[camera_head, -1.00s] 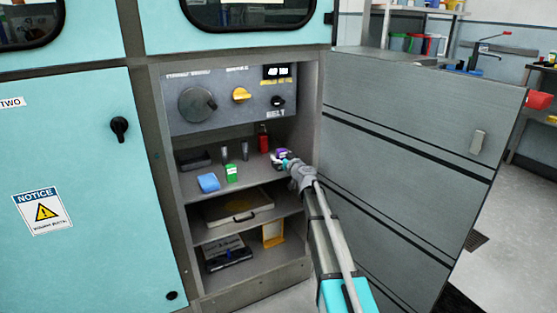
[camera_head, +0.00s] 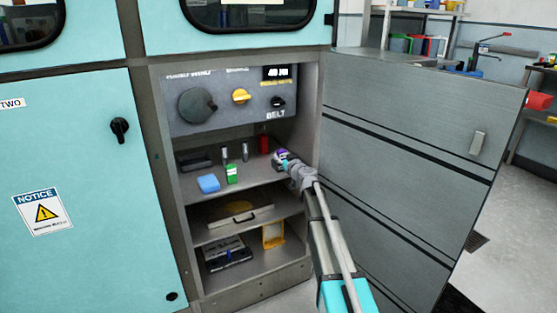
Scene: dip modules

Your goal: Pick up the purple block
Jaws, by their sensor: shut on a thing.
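The purple block (camera_head: 282,155) shows as a small purple patch on the right part of the cabinet's upper shelf. My gripper (camera_head: 282,159) is at it, with the fingers around the block and hiding most of it. The gripper is shut on the block. My arm reaches in from the lower right past the open door. The picture is too small to tell whether the block touches the shelf.
A red cylinder (camera_head: 264,144) stands just left of and behind my gripper. A green block (camera_head: 231,174), a blue block (camera_head: 208,184), two grey cylinders (camera_head: 245,152) and a dark box (camera_head: 194,161) are on the same shelf. The open door (camera_head: 420,150) stands right.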

